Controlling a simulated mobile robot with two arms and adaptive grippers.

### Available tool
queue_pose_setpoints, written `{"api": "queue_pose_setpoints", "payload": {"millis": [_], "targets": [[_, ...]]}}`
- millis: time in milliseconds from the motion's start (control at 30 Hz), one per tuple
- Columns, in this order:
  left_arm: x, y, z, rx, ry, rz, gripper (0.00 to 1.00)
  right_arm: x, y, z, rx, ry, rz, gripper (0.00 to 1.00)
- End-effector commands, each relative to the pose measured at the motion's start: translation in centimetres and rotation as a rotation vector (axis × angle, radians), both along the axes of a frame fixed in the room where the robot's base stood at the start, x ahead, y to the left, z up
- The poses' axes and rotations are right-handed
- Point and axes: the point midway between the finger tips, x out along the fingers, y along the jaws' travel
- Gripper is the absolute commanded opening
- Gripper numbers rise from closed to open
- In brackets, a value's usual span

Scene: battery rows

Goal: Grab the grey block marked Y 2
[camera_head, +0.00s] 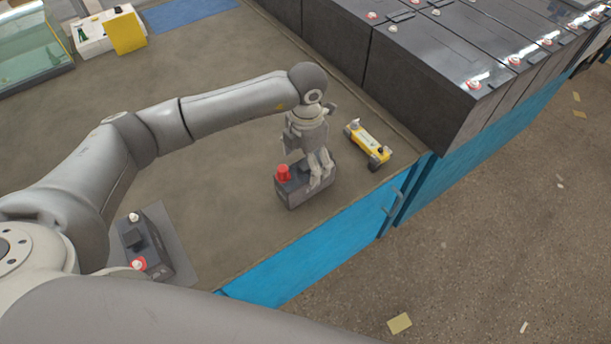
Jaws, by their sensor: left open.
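A dark grey block (293,196) with a red terminal on top stands on the brown bench top (215,215) near its front edge. My left gripper (321,172) points down at the right end of this block, fingers open. The fingers cover that end, and I cannot tell whether they touch it. A second dark grey block (151,252) with a white and a red terminal stands on a grey mat (176,240) at the lower left. I cannot read a Y 2 mark on either block. My right gripper is not in view.
A small yellow device with black ends (370,144) lies just right of the gripper. Large dark batteries (420,75) stand in rows behind it. The bench middle is clear.

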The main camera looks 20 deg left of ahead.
Motion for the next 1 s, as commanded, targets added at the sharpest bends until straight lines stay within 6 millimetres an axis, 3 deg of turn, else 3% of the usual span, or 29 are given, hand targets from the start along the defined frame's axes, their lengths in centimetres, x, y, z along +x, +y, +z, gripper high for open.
{"api": "queue_pose_setpoints", "payload": {"millis": [333,633,1000], "targets": [[0.5,0.4,-4.4,-0.001,0.003,0.000,0.83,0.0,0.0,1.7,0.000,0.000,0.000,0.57],[0.5,0.4,-5.2,-0.002,0.001,0.000,0.83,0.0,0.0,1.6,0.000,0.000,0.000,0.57],[0.5,0.4,-5.1,-0.002,0.001,0.000,0.37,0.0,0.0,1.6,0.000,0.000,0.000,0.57]]}}
